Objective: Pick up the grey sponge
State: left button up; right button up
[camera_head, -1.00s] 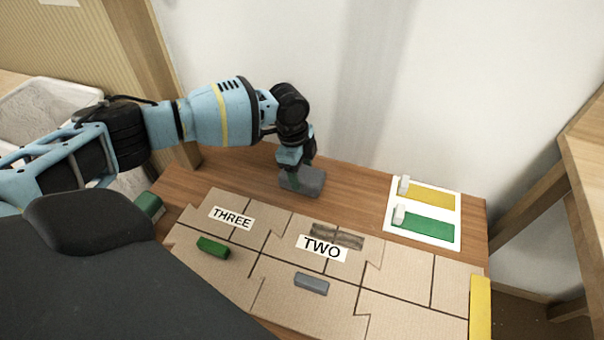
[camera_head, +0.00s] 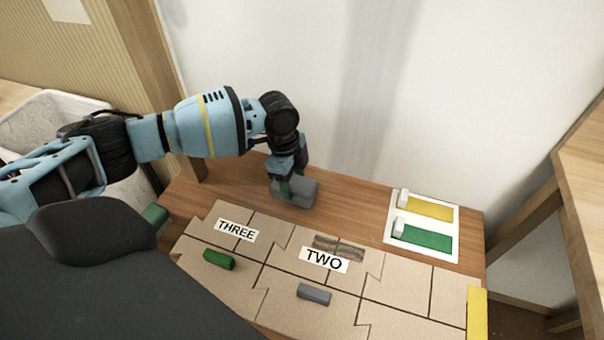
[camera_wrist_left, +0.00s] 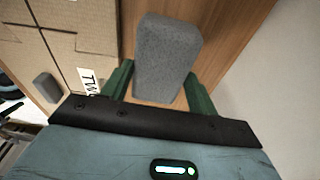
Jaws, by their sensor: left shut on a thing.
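The grey sponge (camera_head: 303,192) is a block at the back of the wooden table, behind the cardboard panels. My left gripper (camera_head: 284,188) is shut on it, with the fingers at its near left end. In the left wrist view the sponge (camera_wrist_left: 167,55) stands out between the two green fingers of the left gripper (camera_wrist_left: 158,88). I cannot tell whether the sponge is clear of the table. My right gripper is not in view.
Cardboard panels (camera_head: 400,285) labelled THREE and TWO cover the front of the table. A green block (camera_head: 219,260) and a smaller grey block (camera_head: 314,294) lie on them. A white card (camera_head: 389,235) with yellow and green patches lies at the right. A wall stands close behind.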

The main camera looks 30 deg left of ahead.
pick_arm(q)
jog(key=s+a+p, duration=0.1)
jog(key=s, duration=0.2)
jog(key=s+a, duration=0.1)
jog(key=s, duration=0.3)
jog(key=s+a+r+p, duration=0.1)
jog(key=s+a, duration=0.1)
jog(key=s, duration=0.1)
jog(key=shift+s+r+p, duration=0.1)
jog(key=shift+s+p, duration=0.2)
jog(key=shift+s+a, duration=0.15)
jog(key=shift+s, duration=0.55)
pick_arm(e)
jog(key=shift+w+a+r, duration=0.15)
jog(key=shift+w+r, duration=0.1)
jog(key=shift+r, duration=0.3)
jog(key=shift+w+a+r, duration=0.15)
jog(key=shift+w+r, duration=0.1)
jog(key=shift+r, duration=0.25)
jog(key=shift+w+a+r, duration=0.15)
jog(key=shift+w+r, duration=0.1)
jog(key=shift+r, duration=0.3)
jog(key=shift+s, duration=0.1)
